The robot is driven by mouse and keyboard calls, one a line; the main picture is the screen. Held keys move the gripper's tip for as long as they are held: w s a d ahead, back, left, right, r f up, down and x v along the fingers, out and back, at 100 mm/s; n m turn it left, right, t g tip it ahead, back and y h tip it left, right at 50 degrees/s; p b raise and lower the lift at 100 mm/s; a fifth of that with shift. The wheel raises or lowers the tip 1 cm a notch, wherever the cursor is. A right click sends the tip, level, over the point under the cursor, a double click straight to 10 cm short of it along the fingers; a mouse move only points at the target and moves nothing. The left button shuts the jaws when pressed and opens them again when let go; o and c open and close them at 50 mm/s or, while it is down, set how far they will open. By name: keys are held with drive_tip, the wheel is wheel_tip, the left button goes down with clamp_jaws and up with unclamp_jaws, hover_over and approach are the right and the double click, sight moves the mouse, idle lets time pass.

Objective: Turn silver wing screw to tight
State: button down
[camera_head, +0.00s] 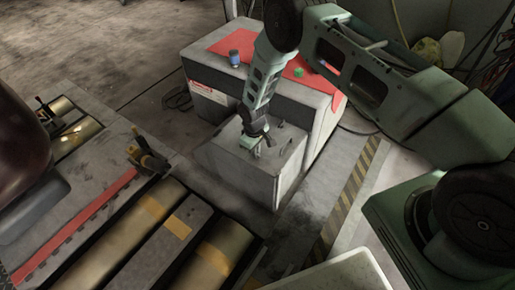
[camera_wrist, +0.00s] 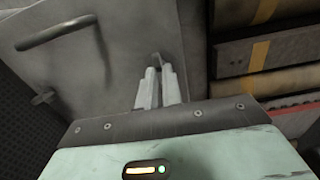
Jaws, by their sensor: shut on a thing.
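My gripper (camera_head: 255,143) points down at the top of the grey metal box (camera_head: 238,168). In the wrist view its two pale fingers (camera_wrist: 158,78) are nearly together, shut on a small grey piece that I take to be the silver wing screw (camera_wrist: 157,59). Only a little of the screw shows past the fingertips; its wings and how far it is turned are hidden. In the head view my gripper covers the screw. A bar handle (camera_wrist: 57,33) and a small second fitting (camera_wrist: 43,98) stand on the same plate, apart from the fingers.
A larger cabinet with a red cloth (camera_head: 285,52) stands behind, bearing a blue-capped jar (camera_head: 234,58) and a small green object (camera_head: 299,72). Metal rollers (camera_head: 150,205) lie at front left. A yellow-black striped floor edge (camera_head: 350,195) runs along the right.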

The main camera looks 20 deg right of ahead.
drive_tip(key=c, duration=1.6)
unclamp_jaws()
drive_tip(key=shift+o, duration=0.2)
drive_tip(key=shift+r, duration=0.1)
wheel_tip(320, 180, up, 18)
drive_tip(key=p, duration=0.3)
drive_tip(key=shift+f+p, duration=0.25)
drive_tip(key=shift+p, duration=0.05)
